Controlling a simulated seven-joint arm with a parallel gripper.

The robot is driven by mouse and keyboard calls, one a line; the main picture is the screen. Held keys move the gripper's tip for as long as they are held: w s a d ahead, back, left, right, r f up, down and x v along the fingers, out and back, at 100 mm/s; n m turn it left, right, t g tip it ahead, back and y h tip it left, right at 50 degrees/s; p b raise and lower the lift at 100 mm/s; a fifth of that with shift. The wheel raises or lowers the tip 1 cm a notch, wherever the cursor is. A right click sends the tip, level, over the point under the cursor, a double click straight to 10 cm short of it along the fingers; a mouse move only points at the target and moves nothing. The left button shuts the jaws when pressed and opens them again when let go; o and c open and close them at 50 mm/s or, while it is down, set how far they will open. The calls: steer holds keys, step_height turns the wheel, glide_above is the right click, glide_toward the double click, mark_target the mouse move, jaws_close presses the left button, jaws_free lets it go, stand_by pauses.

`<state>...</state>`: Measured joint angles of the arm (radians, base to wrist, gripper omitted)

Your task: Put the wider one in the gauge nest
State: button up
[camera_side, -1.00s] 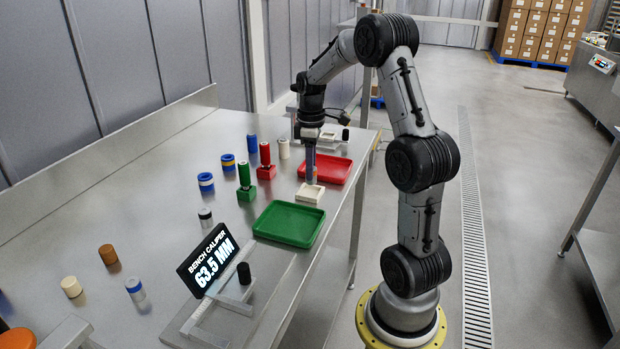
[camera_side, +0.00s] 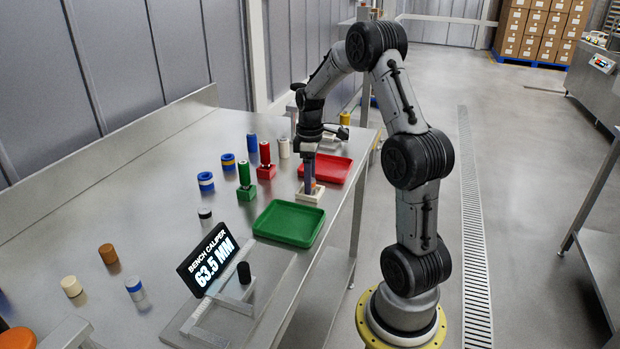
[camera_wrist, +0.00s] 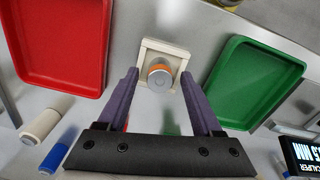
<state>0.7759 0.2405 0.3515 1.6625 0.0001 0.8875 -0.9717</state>
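The cream square gauge nest (camera_side: 309,196) lies on the table between the red and green trays. In the wrist view, the nest (camera_wrist: 178,52) has a short cylinder (camera_wrist: 160,76) with an orange band and pale grey top within its outline. The cylinder appears to stand in the nest. My gripper (camera_wrist: 160,74) points down over the nest, with its purple fingers on either side of the cylinder and a gap on each side. It is open. In the side view, my gripper (camera_side: 309,184) hides most of the cylinder. Which piece is the wider one, I cannot tell.
The red tray (camera_side: 345,167) and green tray (camera_side: 256,224) flank the nest. Several loose cylinders stand leftward. The bench caliper display (camera_side: 208,262) reads 63.5 MM, with a black cylinder (camera_side: 244,273) at it.

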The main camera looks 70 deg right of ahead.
step_height(320, 180, up, 12)
steer(key=a+r+t, duration=0.1)
steer(key=a+r, duration=0.3)
steer(key=a, duration=0.6)
steer(key=s+a+f+m+t, duration=0.1)
steer(key=s+a+t, duration=0.1)
steer(key=s+a, duration=0.4)
steer(key=s+a+f+m+t, duration=0.1)
steer(key=s+a+t, duration=0.1)
steer(key=s+a, duration=0.5)
steer(key=a, duration=0.6)
steer(key=shift+f+t, duration=0.2)
steer(key=shift+t, duration=0.1)
steer(key=shift+s, duration=0.1)
